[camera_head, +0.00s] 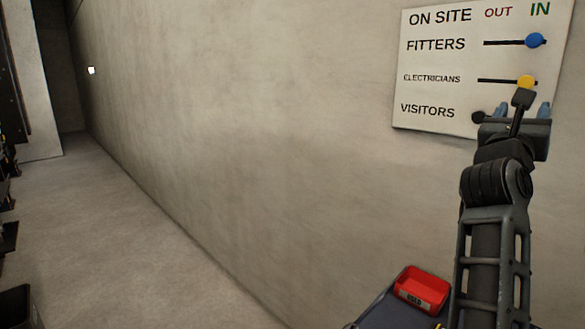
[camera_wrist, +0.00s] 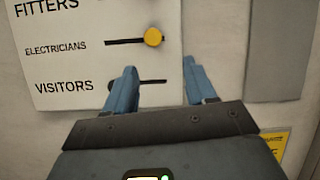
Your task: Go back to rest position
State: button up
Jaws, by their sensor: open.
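My gripper (camera_head: 523,110) is open and raised in front of the white sign board (camera_head: 455,60) on the wall. In the wrist view my two blue fingers (camera_wrist: 159,72) are apart with nothing between them. The yellow knob (camera_head: 526,82) sits at the right end of the ELECTRICIANS slot; it also shows beyond the fingertips in the wrist view (camera_wrist: 153,37). The blue knob (camera_head: 535,40) is at the right end of the FITTERS slot. The black knob (camera_head: 478,117) is at the left of the VISITORS slot, which my gripper partly hides.
The concrete wall (camera_head: 250,110) runs along the right side. A red bin (camera_head: 422,288) is low beside my arm. Dark equipment (camera_head: 10,120) stands at the far left. The floor (camera_head: 110,240) between is clear. A yellow label (camera_wrist: 276,143) shows at lower right in the wrist view.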

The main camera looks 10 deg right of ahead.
jog(key=s+a+f+n+t+y, duration=0.4)
jog(key=s+a+f+n+y, duration=0.15)
jog(key=s+f+n, duration=0.75)
jog(key=s+a+f+n+t+y, duration=0.3)
jog(key=s+a+f+n+y, duration=0.25)
jog(key=s+f+n, duration=0.7)
jog(key=s+a+f+n+g+y, duration=0.3)
jog(key=s+a+f+n, duration=0.1)
jog(key=s+a+n, duration=0.3)
jog(key=s+a+f+n+g+y, duration=0.3)
jog(key=s+a+n, duration=0.3)
jog(key=s+n, duration=0.6)
jog(key=s+f+y, duration=0.1)
jog(key=s, duration=0.3)
jog(key=shift+s+a, duration=0.2)
jog(key=shift+a, duration=0.15)
jog(key=shift+n, duration=0.25)
